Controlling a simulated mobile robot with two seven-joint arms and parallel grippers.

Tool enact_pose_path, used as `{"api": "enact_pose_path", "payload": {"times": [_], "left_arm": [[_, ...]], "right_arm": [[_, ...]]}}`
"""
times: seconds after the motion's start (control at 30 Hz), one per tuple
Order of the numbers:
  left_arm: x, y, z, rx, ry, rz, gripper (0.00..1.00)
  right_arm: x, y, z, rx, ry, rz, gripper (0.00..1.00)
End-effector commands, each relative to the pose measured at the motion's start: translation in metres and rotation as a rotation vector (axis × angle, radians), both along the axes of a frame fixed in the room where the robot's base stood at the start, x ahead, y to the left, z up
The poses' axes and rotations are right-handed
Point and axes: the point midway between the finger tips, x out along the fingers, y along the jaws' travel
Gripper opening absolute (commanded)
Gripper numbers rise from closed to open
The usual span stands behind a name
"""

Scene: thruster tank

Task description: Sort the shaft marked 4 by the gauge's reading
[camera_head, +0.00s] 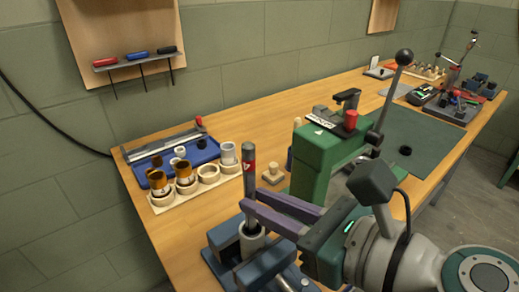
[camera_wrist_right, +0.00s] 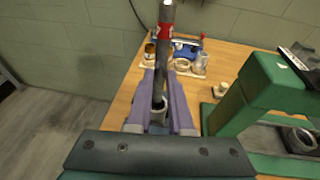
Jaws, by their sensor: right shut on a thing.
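A grey shaft (camera_head: 249,179) with a red band bearing a white mark, apparently a 4, stands upright at the front of the bench. My right gripper (camera_head: 246,203) has its purple fingers shut on this shaft below the band. The shaft also shows in the right wrist view (camera_wrist_right: 169,50), between the fingertips (camera_wrist_right: 165,84). Its lower end is at a grey sleeve (camera_head: 252,236) in a blue vise (camera_head: 228,246); I cannot tell how deep it sits. No gauge reading is legible. My left gripper is not in view.
A wooden rack (camera_head: 183,211) with rings and amber-capped cylinders stands left, before a blue tray (camera_head: 198,155). A green press (camera_head: 317,161) stands close behind my right gripper. A green mat (camera_head: 424,142) and instruments (camera_head: 425,94) lie farther right.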

Motion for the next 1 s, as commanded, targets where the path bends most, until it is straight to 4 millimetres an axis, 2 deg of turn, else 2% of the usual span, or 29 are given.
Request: {"api": "enact_pose_path", "payload": {"times": [0.4,0.43,0.7,0.73,1.0], "left_arm": [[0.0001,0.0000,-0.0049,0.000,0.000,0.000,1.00],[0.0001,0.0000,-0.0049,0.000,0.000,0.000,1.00],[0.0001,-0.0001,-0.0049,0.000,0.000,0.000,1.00],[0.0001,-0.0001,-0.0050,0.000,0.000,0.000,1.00],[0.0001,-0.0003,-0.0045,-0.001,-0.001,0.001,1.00]], "right_arm": [[0.0005,0.0000,-0.0051,0.001,-0.002,-0.001,0.00],[0.0004,0.0001,-0.0052,0.001,-0.002,-0.001,0.21],[0.0002,0.0001,-0.0056,0.001,-0.001,0.000,0.52],[0.0002,0.0001,-0.0056,0.001,-0.001,0.000,0.54],[-0.0014,-0.0014,-0.0060,-0.001,0.001,0.000,0.54]]}}
